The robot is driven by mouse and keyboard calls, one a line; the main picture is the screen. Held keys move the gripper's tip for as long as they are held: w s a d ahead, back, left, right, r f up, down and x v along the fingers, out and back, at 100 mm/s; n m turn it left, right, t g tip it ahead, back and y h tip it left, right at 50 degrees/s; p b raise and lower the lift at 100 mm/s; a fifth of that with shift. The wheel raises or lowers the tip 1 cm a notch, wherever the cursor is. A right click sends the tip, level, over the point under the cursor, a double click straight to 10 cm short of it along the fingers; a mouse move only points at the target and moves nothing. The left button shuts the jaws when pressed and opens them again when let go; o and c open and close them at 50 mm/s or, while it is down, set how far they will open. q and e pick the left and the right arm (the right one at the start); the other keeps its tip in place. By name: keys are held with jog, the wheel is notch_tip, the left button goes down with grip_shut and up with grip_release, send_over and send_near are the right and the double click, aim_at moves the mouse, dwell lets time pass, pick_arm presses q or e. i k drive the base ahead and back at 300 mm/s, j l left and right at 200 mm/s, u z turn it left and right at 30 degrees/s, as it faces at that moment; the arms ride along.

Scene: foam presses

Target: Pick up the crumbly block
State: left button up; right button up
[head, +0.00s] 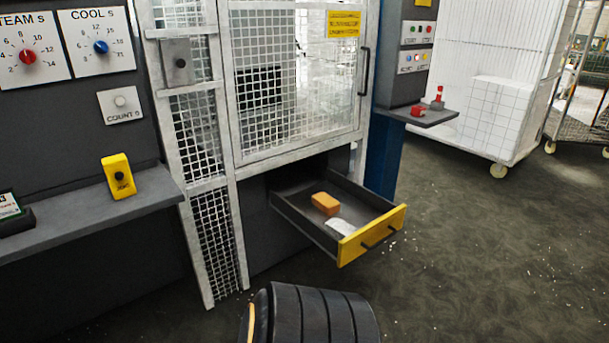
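An orange block (326,203) with rounded edges lies in the open drawer (366,195), towards its left side. A smaller flat white piece (341,227) lies in the same drawer, nearer its yellow front. I cannot tell from this view which of the two is crumbly. The drawer is pulled out below the mesh guard door, and its inside is open from above. Neither of my grippers is in view.
The mesh guard door (297,80) above the drawer is closed. A grey shelf (90,212) with a yellow button box (118,177) juts out at left. A white wheeled cart (490,100) stands at back right. The floor right of the drawer is clear except for pale specks.

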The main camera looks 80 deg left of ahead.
aim_at(337, 227)
jog(key=u, duration=2.5)
